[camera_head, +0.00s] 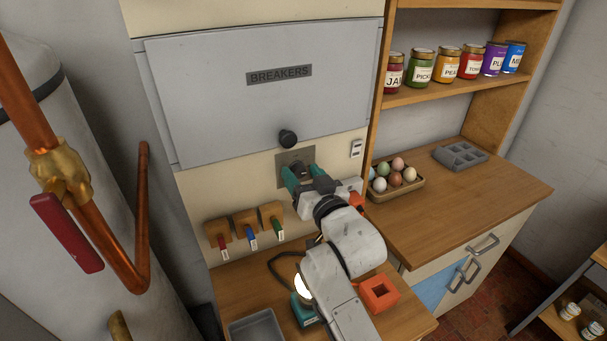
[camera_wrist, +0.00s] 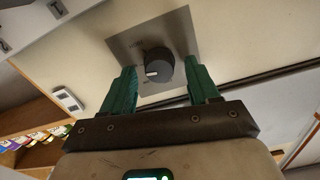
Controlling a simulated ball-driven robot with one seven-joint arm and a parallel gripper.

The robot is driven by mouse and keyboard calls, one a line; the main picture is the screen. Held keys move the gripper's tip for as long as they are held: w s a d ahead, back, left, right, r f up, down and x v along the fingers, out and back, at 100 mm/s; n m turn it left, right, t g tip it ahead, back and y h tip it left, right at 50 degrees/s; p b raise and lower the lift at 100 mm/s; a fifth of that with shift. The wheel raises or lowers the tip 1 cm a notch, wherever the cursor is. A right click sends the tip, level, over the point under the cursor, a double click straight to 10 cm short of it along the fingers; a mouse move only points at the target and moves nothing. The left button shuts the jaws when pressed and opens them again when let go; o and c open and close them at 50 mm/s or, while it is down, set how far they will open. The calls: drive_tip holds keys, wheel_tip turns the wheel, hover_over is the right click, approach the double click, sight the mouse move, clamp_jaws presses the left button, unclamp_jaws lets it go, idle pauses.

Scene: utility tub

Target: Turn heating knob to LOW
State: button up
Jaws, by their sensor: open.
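The heating knob (camera_wrist: 158,66) is a dark round knob with a pale mark, on a grey metal plate (camera_wrist: 125,42) fixed to the cream panel. In the wrist view it stands between and just beyond the green fingertips of my gripper (camera_wrist: 163,80). The fingers are apart, one on each side of the knob, and I cannot tell whether either touches it. Small lettering on the plate is too blurred to read fully. In the head view my gripper (camera_head: 304,176) reaches the plate (camera_head: 296,156) and covers part of the knob.
A white switch (camera_head: 356,148) is at the right. Tagged keys (camera_head: 250,236) hang at the left. Below are an orange block (camera_head: 379,293) and a grey tray (camera_head: 257,328). An egg tray (camera_head: 398,187) sits on the right counter.

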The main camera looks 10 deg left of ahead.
drive_tip(key=c, duration=1)
drive_tip(key=shift+c, duration=0.2)
drive_tip(key=n+b, duration=0.2)
drive_tip(key=n, duration=0.2)
drive_tip(key=shift+f+n, duration=0.1)
drive_tip(key=shift+n, duration=0.3)
drive_tip(key=shift+a+n+b, duration=0.1)
drive_tip(key=shift+n+b, duration=0.75)
drive_tip(key=shift+n, duration=1.65)
